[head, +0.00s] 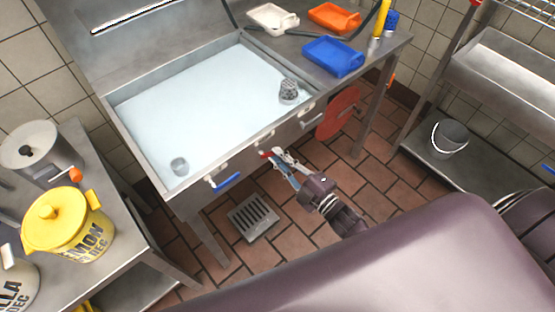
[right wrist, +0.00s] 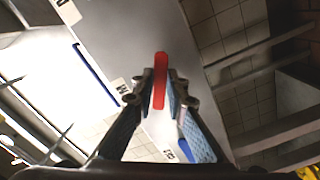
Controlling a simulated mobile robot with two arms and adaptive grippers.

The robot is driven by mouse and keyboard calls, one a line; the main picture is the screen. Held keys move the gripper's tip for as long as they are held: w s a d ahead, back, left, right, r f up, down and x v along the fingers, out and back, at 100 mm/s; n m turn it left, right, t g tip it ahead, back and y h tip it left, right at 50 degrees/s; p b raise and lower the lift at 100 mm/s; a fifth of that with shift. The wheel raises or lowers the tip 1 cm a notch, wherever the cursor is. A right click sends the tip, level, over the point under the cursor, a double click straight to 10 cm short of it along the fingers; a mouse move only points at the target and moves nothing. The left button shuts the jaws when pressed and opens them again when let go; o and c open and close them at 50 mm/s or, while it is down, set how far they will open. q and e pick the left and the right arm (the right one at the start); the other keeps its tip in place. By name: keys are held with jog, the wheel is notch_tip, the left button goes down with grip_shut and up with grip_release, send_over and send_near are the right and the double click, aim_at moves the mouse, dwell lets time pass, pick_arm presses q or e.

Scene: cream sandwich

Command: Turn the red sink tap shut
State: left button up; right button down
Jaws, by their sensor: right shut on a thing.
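The red tap handle (head: 265,154) sits on the front face of the steel sink (head: 190,181), mostly hidden in the head view by my right gripper (head: 280,160). In the right wrist view the red handle (right wrist: 160,80) is a narrow upright bar between the two fingertips of my right gripper (right wrist: 160,90). The fingers are shut on it from both sides. A blue tap handle (head: 227,182) is to the left on the same sink front. My left gripper is in neither view.
Pale liquid fills the sink basin. A red disc (head: 338,112) hangs at the sink's right front. White, orange (head: 334,17) and blue (head: 333,56) trays lie on the drainboard. A yellow pot (head: 68,226) stands on the left table. A floor drain (head: 253,217) lies below.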

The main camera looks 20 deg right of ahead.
jog(key=n, duration=0.2)
jog(key=r+n, duration=0.1)
jog(key=n, duration=0.1)
jog(key=r+n, duration=0.1)
jog(key=n, duration=0.1)
jog(key=shift+w+d, duration=0.1)
jog(key=shift+d, duration=0.15)
dwell(0.5)
jog(key=c, duration=1.9)
grip_release()
jog(key=shift+c, duration=0.2)
jog(key=v, duration=1.2)
